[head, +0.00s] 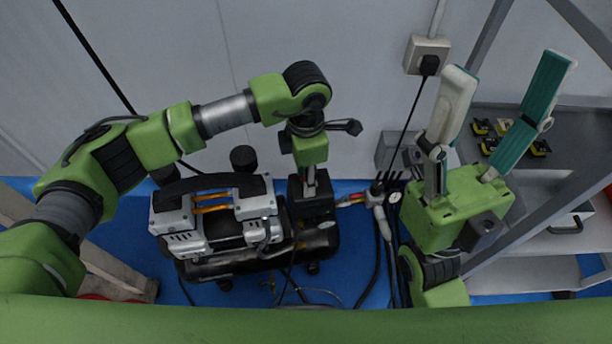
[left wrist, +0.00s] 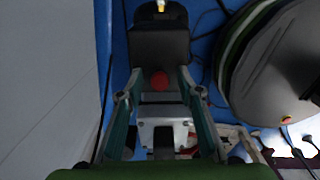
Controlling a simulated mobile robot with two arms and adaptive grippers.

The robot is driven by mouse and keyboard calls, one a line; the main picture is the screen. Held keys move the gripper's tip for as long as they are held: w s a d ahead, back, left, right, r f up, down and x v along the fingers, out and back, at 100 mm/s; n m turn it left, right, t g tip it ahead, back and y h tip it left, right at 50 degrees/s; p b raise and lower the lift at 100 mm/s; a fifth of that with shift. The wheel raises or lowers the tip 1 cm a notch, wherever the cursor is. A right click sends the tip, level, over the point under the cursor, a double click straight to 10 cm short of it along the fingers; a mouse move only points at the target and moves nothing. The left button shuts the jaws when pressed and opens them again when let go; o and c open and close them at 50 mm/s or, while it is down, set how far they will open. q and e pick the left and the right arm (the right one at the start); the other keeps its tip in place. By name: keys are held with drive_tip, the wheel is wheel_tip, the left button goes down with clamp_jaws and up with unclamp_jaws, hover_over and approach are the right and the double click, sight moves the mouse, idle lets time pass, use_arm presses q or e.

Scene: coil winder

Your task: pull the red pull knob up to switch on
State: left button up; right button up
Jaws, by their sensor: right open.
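The box also shows in the head view (head: 311,203), on the compressor (head: 216,216), where I cannot make out the knob. In the head view the left arm hides most of that gripper. My right gripper (head: 508,72) is open and empty at the right, fingers pointing up, away from the compressor.
Hoses and a valve (head: 377,195) run right of the switch box. A wall socket (head: 427,55) with a plugged cable is above. A metal shelf (head: 560,155) with small yellow-black items stands at the right. A large rounded grey object (left wrist: 275,65) is at right in the left wrist view.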

use_arm(q)
clamp_jaws()
drive_tip(key=shift+r, duration=0.4)
unclamp_jaws()
idle(0.4)
